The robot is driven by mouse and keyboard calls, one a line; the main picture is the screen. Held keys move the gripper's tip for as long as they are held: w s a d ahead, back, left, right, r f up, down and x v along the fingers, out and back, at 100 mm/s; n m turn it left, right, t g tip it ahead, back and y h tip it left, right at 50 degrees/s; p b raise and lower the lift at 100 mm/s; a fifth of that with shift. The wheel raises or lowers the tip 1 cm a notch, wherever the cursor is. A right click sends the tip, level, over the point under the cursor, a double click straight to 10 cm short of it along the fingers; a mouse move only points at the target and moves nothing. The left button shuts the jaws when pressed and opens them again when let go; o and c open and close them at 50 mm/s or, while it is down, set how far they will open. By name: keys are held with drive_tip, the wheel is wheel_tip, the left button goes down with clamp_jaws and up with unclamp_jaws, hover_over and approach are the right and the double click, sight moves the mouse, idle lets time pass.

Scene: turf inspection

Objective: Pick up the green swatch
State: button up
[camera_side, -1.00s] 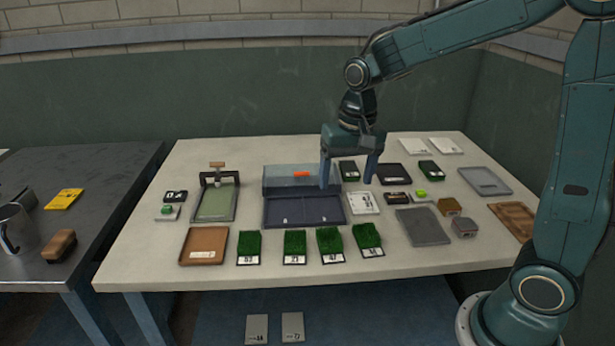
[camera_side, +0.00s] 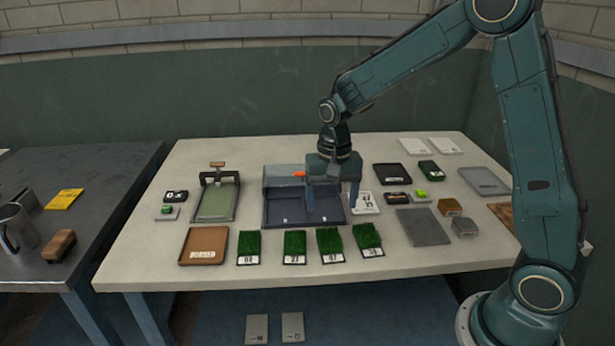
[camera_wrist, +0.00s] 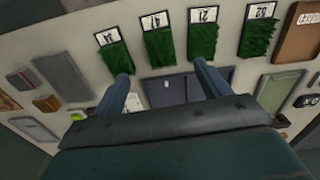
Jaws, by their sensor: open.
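Several green turf swatches with numbered labels stand in a row along the table's front: a leftmost one (camera_side: 249,244), a second (camera_side: 295,243), a third (camera_side: 330,241) and a rightmost one (camera_side: 367,237). The row also shows in the wrist view, including one swatch (camera_wrist: 157,45) ahead of my fingers. Another green swatch (camera_side: 430,169) lies at the back right. My gripper (camera_side: 332,208) is open and empty, above the dark blue two-part tray (camera_side: 280,211) and behind the row. In the wrist view its fingers (camera_wrist: 161,71) are apart with no swatch between them.
A brown tray (camera_side: 205,245) is left of the row; a grey slab (camera_side: 423,227) is to its right. A clear-fronted box (camera_side: 283,176) with an orange item stands behind the blue tray. A green-bedded frame (camera_side: 215,203) stands at left. The front table strip is clear.

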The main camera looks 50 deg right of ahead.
hover_over(330, 237)
drive_tip(key=shift+f, duration=2.9)
drive_tip(key=shift+f, duration=0.1)
drive_tip(key=shift+f, duration=2.45)
drive_tip(key=c, duration=1)
